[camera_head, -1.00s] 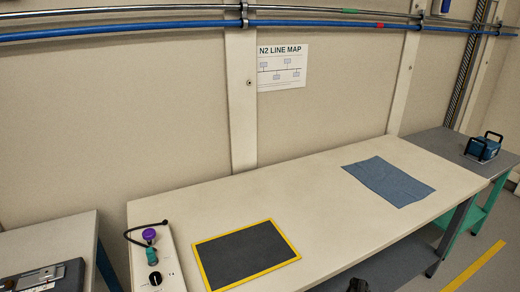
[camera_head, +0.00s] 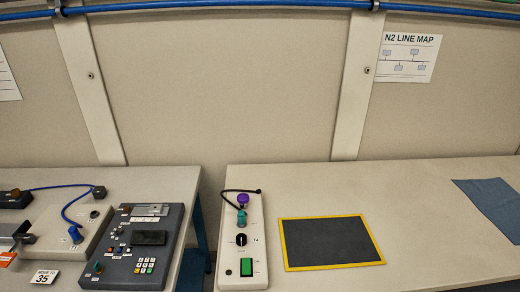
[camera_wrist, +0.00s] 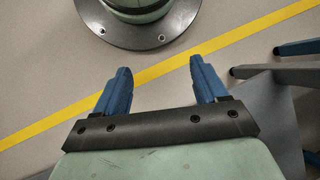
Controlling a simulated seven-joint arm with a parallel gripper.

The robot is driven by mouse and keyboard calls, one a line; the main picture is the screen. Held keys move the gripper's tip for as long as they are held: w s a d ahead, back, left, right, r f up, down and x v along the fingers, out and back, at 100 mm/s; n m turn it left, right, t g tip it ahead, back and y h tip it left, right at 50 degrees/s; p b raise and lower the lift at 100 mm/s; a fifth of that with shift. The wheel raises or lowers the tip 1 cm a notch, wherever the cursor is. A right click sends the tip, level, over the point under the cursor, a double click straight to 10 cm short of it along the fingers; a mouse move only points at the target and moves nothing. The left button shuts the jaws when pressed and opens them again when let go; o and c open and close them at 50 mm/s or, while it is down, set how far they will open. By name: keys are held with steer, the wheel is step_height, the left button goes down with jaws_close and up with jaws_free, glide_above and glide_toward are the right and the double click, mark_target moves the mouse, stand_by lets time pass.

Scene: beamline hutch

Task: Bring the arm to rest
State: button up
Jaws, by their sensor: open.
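My gripper (camera_wrist: 159,85) shows in the wrist view with its two blue fingers apart and nothing between them. It points at the grey floor, where a yellow stripe (camera_wrist: 262,28) runs behind the fingertips. A round dark base plate with bolts, part of my own body, shows at the top of that view. My gripper is not in the head view.
A pale bench (camera_head: 430,250) carries a white control box (camera_head: 243,268), a yellow-edged dark mat (camera_head: 331,242) and a blue cloth (camera_head: 492,203). A left bench (camera_head: 185,180) holds a dark keypad panel (camera_head: 150,238) and a "35" card (camera_head: 41,276). A gap separates the benches.

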steer(key=s+a+r+n+g+h, duration=0.1)
steer(key=s+a+r+n+h, duration=0.1)
steer(key=s+a, duration=0.5)
steer(key=shift+a+r+h, duration=0.3)
steer(key=shift+r+h, duration=0.1)
steer(key=shift+r, duration=0.1)
stand_by(0.4)
